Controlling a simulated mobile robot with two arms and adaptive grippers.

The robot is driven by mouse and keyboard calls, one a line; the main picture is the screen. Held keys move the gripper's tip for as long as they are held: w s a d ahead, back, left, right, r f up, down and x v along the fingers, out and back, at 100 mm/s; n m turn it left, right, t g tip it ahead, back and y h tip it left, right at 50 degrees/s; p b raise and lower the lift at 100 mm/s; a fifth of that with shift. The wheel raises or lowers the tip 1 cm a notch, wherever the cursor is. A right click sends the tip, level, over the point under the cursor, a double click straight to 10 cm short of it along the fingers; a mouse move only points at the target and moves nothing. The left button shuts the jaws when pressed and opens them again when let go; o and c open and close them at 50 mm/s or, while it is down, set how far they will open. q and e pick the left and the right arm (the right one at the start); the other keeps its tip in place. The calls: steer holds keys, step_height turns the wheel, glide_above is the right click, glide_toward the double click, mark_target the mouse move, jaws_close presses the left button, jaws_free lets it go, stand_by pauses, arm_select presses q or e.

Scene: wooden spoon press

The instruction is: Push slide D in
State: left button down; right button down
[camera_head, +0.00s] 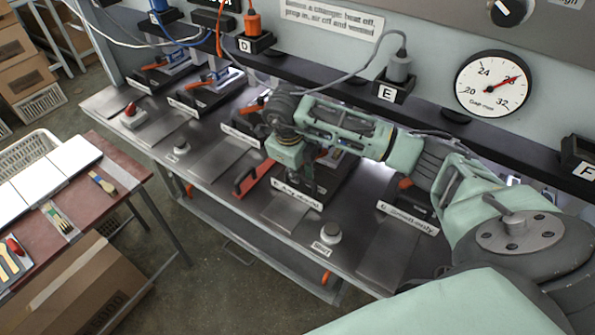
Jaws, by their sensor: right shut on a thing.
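My right gripper (305,178) reaches in from the right and points down over the middle press station on the steel bench. It is shut, and its fingertips and their contact are partly hidden. A slide with a red U-shaped handle (250,180) sticks out toward the front edge, just left of the gripper; I take it for slide D, though no letter is readable on it. My left gripper is not in view.
Other stations with orange levers (205,85) line the bench. A white round button (330,233) and a red button (132,112) stand near the front edge. A dial gauge (492,84) hangs on the wall. A red table (125,163) with a few utensils stands at left.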

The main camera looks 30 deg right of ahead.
mark_target(318, 157)
stand_by(0.3)
steer(key=shift+w+d, duration=0.1)
steer(key=shift+d, duration=0.2)
steer(key=w+d+b, duration=0.1)
steer(key=d, duration=0.1)
steer(key=w+d+b, duration=0.1)
steer(key=d+b, duration=0.1)
steer(key=d, duration=0.1)
steer(key=w+d+b, duration=0.1)
steer(key=d, duration=0.2)
steer(key=shift+w+d+f+b, duration=0.1)
steer(key=shift+w+d+b, duration=0.1)
steer(key=shift+w+b, duration=0.15)
steer(key=shift+d, duration=0.15)
steer(key=shift+r, duration=0.35)
steer(key=c, duration=1.8)
jaws_free()
steer(key=shift+f, duration=0.15)
steer(key=shift+s, duration=0.1)
